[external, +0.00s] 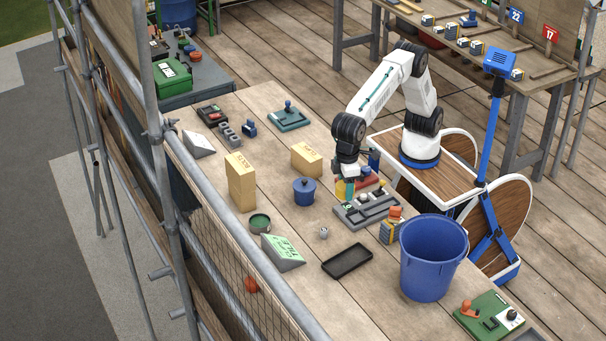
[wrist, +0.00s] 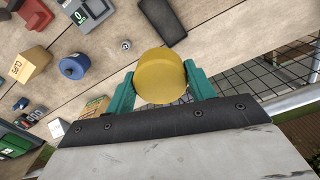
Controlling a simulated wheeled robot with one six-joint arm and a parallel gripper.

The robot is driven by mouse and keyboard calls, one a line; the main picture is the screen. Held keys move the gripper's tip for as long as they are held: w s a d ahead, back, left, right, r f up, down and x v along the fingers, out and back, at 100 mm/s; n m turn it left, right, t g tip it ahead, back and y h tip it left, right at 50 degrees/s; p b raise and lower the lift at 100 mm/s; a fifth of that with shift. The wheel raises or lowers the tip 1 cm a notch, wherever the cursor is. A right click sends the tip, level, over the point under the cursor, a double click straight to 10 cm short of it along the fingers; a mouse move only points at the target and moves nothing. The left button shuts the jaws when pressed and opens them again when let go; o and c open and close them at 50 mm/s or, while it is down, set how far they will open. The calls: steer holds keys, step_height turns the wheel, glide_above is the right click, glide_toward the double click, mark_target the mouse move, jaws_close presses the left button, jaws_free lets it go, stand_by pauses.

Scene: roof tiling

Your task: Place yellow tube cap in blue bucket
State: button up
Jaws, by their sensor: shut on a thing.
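The yellow tube cap (wrist: 161,76) is a round yellow disc held between the teal fingers of my gripper (wrist: 160,88) in the wrist view. In the external view my gripper (external: 345,188) is above the table, near the back edge of a grey tray with slots (external: 367,209). The cap shows there only as a small yellow patch between the fingers. The blue bucket (external: 431,264) is large and open-topped and stands at the table's right side, to the right of and nearer the camera than my gripper. Its inside bottom is hidden. The bucket is not seen in the wrist view.
A yellow-and-grey block with an orange top (external: 390,228) stands between the slotted tray and bucket. A black tray (external: 347,261), blue lidded pot (external: 304,191), and tan boxes (external: 240,182) stand on the table. A green board (external: 488,315) lies right of the bucket.

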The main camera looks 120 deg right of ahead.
steer(key=s+a+n, duration=0.2)
steer(key=s+a, duration=0.5)
steer(key=a, duration=0.5)
steer(key=s+a+n, duration=0.1)
steer(key=s+a, duration=0.6)
steer(key=a, duration=0.5)
step_height(320, 180, down, 28)
steer(key=shift+s+f, duration=0.1)
steer(key=shift+f, duration=0.15)
steer(key=shift+f, duration=0.15)
steer(key=o, duration=0.9)
steer(key=shift+o, duration=0.7)
